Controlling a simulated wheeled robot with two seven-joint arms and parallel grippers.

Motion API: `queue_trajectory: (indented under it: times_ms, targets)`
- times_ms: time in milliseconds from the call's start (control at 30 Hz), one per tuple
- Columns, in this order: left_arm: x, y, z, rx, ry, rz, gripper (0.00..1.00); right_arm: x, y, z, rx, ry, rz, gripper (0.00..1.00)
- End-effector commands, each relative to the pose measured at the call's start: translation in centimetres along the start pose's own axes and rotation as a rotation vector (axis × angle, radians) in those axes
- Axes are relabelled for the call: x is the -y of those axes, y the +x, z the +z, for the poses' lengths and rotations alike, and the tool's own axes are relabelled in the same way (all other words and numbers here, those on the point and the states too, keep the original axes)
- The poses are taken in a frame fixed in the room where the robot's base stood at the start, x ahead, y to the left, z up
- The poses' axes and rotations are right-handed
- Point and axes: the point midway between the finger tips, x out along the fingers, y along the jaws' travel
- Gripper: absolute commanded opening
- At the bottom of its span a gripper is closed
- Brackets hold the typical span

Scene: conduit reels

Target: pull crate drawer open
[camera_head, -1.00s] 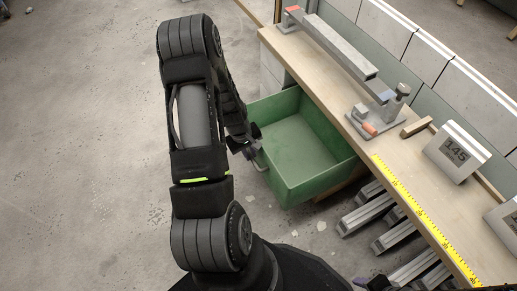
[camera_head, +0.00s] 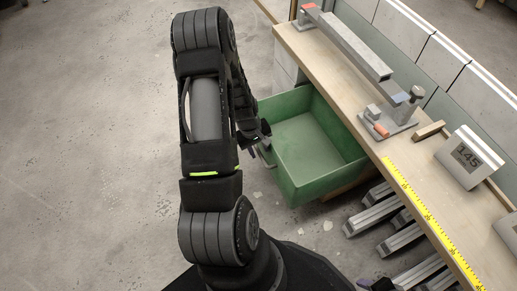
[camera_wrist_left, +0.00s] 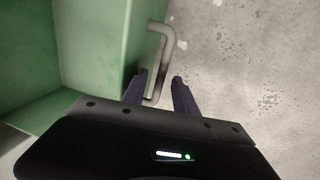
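The green crate drawer (camera_head: 318,150) stands pulled out from under the bench, its empty inside in view. It also fills the left of the left wrist view (camera_wrist_left: 88,45). Its grey bar handle (camera_wrist_left: 160,42) sticks out from the front. My left gripper (camera_head: 264,146) is at the drawer front by the handle. In the left wrist view its fingers (camera_wrist_left: 158,82) are apart, with the lower end of the handle between them and a gap to the right finger. Of my right gripper (camera_head: 382,285) only a small part shows at the bottom edge, too little to read.
The wooden bench (camera_head: 345,105) runs above the drawer, bearing a metal bar fixture (camera_head: 352,45), a clamp (camera_head: 390,118), a yellow tape (camera_head: 430,220) and a block marked 145 (camera_head: 467,157). Grey metal profiles (camera_head: 375,210) lie under the bench. Floor left of my arm is clear.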

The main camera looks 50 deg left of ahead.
Motion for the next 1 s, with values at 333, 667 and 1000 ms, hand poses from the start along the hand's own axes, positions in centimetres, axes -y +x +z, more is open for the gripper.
queue_trajectory:
  times_ms: [333, 667, 1000]
  targets:
    - [-0.1, -5.3, -0.1, -0.002, 0.000, 0.002, 0.34, 1.0, -2.0, 0.4, 0.012, -0.006, -0.005, 0.36]
    - [0.0, -7.5, 0.0, 0.000, 0.000, 0.000, 0.34, 1.4, -2.5, 0.7, 0.019, -0.010, -0.008, 0.36]
    - [0.0, -7.5, 0.0, 0.000, 0.000, 0.000, 0.34, 1.4, -2.5, 0.7, 0.019, -0.010, -0.008, 0.36]
